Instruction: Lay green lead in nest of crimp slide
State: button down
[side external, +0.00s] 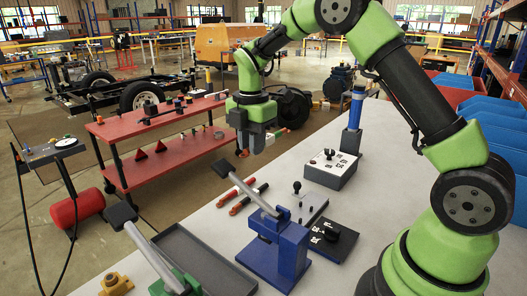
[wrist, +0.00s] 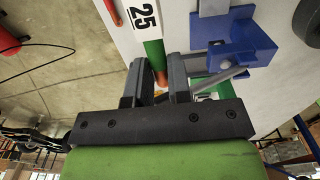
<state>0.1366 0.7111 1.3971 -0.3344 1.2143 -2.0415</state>
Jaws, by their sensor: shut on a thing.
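My gripper (side external: 246,150) hangs fingers down above the far edge of the grey table in the side view. In the wrist view its two dark fingers (wrist: 157,85) are close together. A green strip with an orange end (wrist: 153,52) shows in line with the gap between them, and looks like the green lead. A blue lever stand (side external: 285,248) is on the table, and also shows in the wrist view (wrist: 240,42). I cannot tell which fixture is the crimp slide with its nest.
A white control box (side external: 328,170) and blue post (side external: 354,115) stand farther back.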

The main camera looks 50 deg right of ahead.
jog(key=shift+f, duration=0.15)
jog(key=s+f, duration=0.9)
jog(key=shift+d, duration=0.15)
jog(key=shift+s+f, duration=0.3)
jog(key=shift+s, duration=0.2)
jog(key=shift+f, duration=2.8)
jog(key=shift+f, duration=0.1)
jog(key=c, duration=1)
grip_release()
